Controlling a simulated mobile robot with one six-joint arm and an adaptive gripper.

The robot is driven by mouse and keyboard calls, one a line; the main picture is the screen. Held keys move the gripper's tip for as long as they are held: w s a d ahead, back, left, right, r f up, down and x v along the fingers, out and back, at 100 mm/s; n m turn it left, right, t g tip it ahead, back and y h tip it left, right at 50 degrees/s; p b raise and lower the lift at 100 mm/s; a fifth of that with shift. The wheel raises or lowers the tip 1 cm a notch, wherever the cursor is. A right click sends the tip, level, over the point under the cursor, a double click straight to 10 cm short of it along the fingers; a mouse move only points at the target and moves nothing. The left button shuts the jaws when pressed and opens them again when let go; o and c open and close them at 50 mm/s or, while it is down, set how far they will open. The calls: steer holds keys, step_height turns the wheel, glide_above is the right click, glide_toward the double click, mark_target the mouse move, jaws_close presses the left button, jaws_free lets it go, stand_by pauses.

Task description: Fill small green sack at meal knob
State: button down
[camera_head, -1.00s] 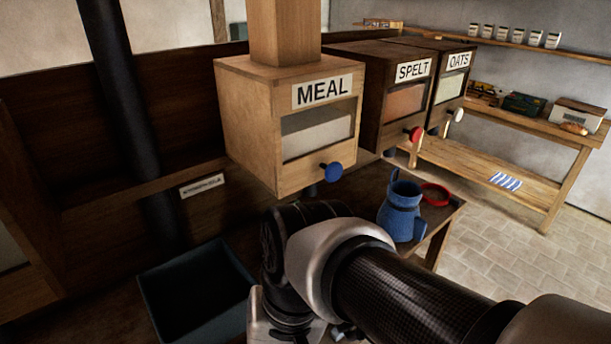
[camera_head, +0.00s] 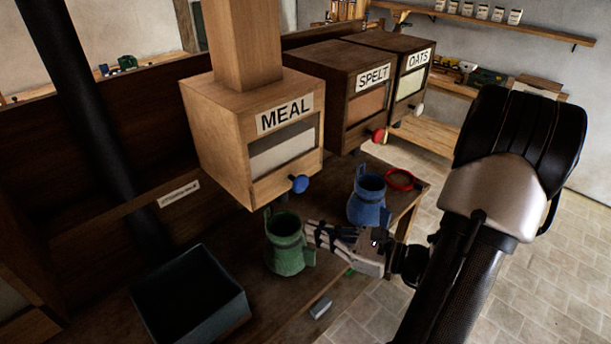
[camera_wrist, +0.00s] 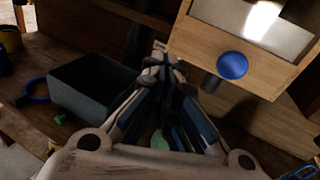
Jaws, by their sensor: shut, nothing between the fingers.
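The wooden MEAL bin (camera_head: 220,150) has a glass front and a blue knob (camera_head: 299,184) low on its face. The knob also shows in the wrist view (camera_wrist: 232,65), above and right of the fingertips. The small green sack (camera_head: 284,252) stands upright on the bench, below the bin's front. My gripper (camera_head: 312,232) is just right of the green sack; I cannot tell if it touches. In the wrist view its fingers (camera_wrist: 166,75) come together and hold nothing. A bit of pale green (camera_wrist: 160,140) shows between the finger links. The sack's fill is not visible.
A blue sack (camera_head: 368,207) stands right behind my gripper, with a red ring (camera_head: 402,180) beyond it. A dark open box (camera_head: 237,308) is at the left. SPELT (camera_head: 335,85) and OATS (camera_head: 400,62) bins stand farther back. A small grey block (camera_head: 320,307) lies near the bench edge.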

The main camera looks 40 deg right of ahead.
steer(key=s+d+f+m+t+h+p, duration=0.1)
steer(key=s+d+m+t+h, duration=0.1)
steer(key=d, duration=0.6)
steer(key=s+m+h, duration=0.1)
steer(key=m+h, duration=0.1)
steer(key=h, duration=0.1)
steer(key=shift+s+d+m+h, duration=0.15)
steer(key=shift+d+m+h, duration=0.15)
glide_toward(303, 189)
steer(key=w, duration=0.7)
steer(key=shift+a, duration=0.25)
steer(key=shift+w+a, duration=0.1)
steer(key=shift+w, duration=1.45)
stand_by(3.8)
